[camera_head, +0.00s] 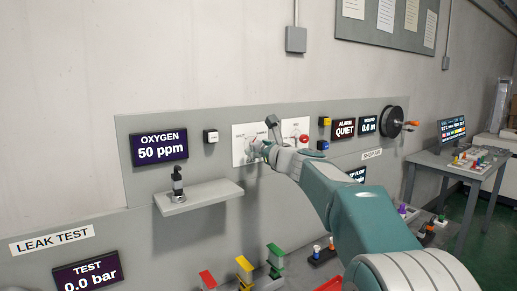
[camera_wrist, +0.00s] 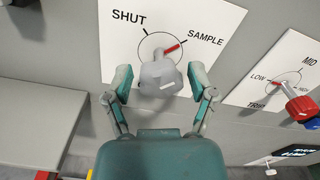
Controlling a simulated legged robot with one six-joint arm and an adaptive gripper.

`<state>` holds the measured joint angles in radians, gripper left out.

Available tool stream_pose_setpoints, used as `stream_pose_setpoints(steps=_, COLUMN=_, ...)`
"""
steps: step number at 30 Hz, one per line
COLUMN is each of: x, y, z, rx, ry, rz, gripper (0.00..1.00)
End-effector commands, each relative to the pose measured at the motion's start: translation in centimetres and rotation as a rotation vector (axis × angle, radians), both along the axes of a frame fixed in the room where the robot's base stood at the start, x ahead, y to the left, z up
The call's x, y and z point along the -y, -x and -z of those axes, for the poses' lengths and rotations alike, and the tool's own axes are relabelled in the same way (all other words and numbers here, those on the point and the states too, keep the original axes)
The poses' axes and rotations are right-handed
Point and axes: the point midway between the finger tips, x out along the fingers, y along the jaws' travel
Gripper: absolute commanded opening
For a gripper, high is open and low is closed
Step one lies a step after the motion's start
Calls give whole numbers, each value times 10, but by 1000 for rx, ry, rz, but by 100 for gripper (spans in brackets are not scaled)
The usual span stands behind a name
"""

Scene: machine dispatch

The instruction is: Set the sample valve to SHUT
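The sample valve (camera_wrist: 158,76) is a grey knob with a red pointer on a white plate (camera_wrist: 118,48) marked SHUT and SAMPLE. Its pointer is turned to the upper right, toward SAMPLE. My gripper (camera_wrist: 160,84) is open, with one finger on each side of the knob and a visible gap on both sides. No finger appears to touch the knob. In the head view the white plate (camera_head: 239,133) is on the wall panel, and my gripper (camera_head: 263,147) is in front of it, partly hiding the valve.
A grey shelf (camera_head: 205,195) juts out at lower left, holding a small dark device (camera_head: 177,183). An OXYGEN display (camera_head: 159,148) reads 50 ppm. Coloured handles (camera_head: 244,268) stand below.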

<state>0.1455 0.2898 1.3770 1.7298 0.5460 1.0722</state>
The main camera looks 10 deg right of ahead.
Motion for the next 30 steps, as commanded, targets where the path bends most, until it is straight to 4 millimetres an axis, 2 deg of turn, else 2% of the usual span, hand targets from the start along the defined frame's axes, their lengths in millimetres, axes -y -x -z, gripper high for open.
stream_pose_setpoints(steps=1, x=0, y=0, z=0, rx=0, ry=0, rz=0, gripper=33)
stream_pose_setpoints(steps=2, x=0, y=0, z=0, rx=0, ry=0, rz=0, gripper=20)
stream_pose_setpoints(steps=3, x=0, y=0, z=0, rx=0, ry=0, rz=0, gripper=2)
stream_pose_setpoints(steps=4, x=0, y=0, z=0, rx=0, ry=0, rz=0, gripper=0)
stream_pose_setpoints(steps=17, x=0, y=0, z=0, rx=17, ry=42, rz=0, gripper=0)
stream_pose_setpoints(steps=30, x=0, y=-1, z=0, rx=143, ry=342, rz=-2, gripper=0)
